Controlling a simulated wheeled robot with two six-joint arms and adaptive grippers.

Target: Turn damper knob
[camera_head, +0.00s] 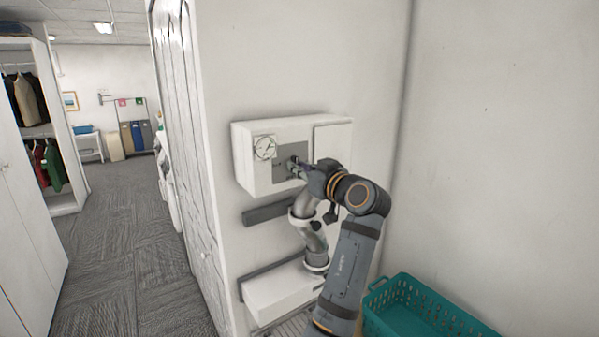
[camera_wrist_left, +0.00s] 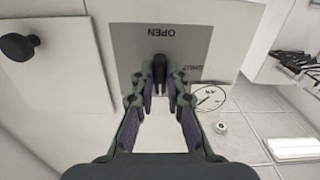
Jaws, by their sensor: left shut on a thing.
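The damper knob is a small black knob on a grey plate (camera_head: 283,152) on the front of a white wall box (camera_head: 258,182). In the left wrist view the knob (camera_wrist_left: 159,68) stands between my fingertips, on the grey plate (camera_wrist_left: 135,45). The plate reads OPEN and SHUT, upside down in that view. My left gripper (camera_head: 297,165) is at the plate, and its fingers (camera_wrist_left: 159,85) are shut on the knob from both sides. In the head view my gripper covers most of the knob. My right gripper is not in view.
A round dial (camera_head: 264,148) sits left of the plate. A grey strip (camera_head: 268,213) and a white ledge (camera_head: 270,296) are below the box. A teal basket (camera_head: 415,318) stands at the lower right. A carpeted aisle (camera_head: 125,230) is open at the left.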

